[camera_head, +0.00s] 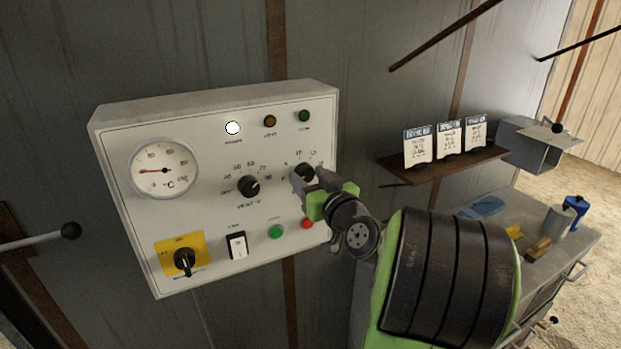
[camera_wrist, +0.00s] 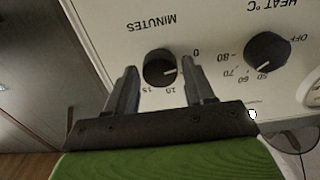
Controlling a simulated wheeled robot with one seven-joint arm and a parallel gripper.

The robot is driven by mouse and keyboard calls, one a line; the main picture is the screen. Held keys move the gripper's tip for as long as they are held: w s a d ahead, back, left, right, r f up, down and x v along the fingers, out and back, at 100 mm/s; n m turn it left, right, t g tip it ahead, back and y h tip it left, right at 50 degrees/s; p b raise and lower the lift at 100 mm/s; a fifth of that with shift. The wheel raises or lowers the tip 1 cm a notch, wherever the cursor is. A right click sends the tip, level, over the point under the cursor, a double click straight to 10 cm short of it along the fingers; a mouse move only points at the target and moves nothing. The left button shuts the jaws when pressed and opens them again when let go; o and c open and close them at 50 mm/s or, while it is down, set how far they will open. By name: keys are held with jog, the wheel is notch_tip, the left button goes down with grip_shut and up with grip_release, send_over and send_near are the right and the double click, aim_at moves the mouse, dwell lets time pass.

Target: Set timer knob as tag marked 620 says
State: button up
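The timer knob (camera_head: 304,172) is a black round knob at the upper right of the white control panel (camera_head: 215,280). In the wrist view the timer knob (camera_wrist: 159,67) appears upside down under the word MINUTES. A pale pointer line on it points right and slightly down there. The labels 0, 10 and 15 show; part of the scale is behind a finger. My gripper (camera_wrist: 161,76) is open, with one finger on each side of the knob and small gaps beside it. Three white tags (camera_head: 418,148) (camera_head: 449,140) (camera_head: 476,133) stand on a shelf; their print is too small to read.
The heat knob (camera_head: 249,187) sits beside the timer knob. A white rocker switch (camera_head: 237,246), green button (camera_head: 276,232), red button (camera_head: 307,223) and yellow-backed rotary switch (camera_head: 184,261) lie below. The wooden shelf (camera_head: 440,174) and a workbench (camera_head: 575,250) are at the right.

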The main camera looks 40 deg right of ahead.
jog(key=c, duration=0.7)
jog(key=shift+m, duration=0.3)
jog(key=m+b, duration=0.1)
jog(key=m, duration=0.2)
jog(key=shift+m, duration=0.3)
jog(key=shift+m+b, duration=0.3)
jog(key=shift+m, duration=2)
jog(key=o, duration=1)
jog(key=shift+o, duration=0.2)
